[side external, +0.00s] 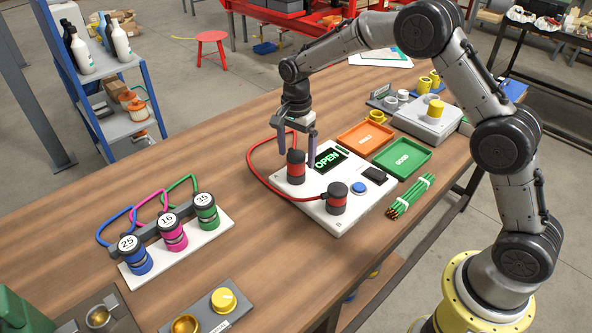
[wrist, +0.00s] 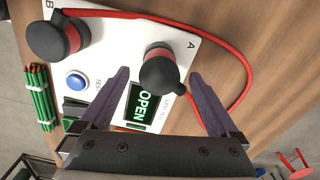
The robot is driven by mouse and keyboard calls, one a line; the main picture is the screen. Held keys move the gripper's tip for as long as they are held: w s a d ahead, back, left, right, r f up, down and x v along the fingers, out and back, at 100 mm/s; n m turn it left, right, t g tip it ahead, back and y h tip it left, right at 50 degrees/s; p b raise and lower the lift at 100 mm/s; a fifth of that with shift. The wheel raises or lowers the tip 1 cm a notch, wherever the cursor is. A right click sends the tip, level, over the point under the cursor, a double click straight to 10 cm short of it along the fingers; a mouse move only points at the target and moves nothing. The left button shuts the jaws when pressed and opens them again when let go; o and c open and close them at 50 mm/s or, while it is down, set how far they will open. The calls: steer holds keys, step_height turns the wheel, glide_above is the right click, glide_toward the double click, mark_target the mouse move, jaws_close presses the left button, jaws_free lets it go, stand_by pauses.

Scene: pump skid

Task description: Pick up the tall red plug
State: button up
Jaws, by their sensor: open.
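Two red plugs with black tops stand upright on a white test box (side external: 326,221), joined by a red cable. The plug by the letter A (side external: 296,172) is the farther one in the side view. It also shows in the wrist view (wrist: 158,56). The plug by the letter B (side external: 336,200) is nearer. It shows at the wrist view's upper left (wrist: 72,38). My gripper (side external: 296,152) is open, pointing down at the A plug. In the wrist view the black top lies between my fingertips (wrist: 158,76), with gaps on both sides. I cannot tell the exact height of the fingertips.
The box has a lit OPEN display (side external: 327,157) and a blue button (side external: 358,187). Red cable (side external: 252,180) loops beside the A plug. Orange (side external: 366,137) and green (side external: 402,159) trays lie right. Green-wrapped sticks (side external: 411,196) lie nearby. A rack (side external: 178,243) holds blue, pink and green plugs.

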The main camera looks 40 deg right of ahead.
steer(key=shift+f, duration=1.3)
jaws_close()
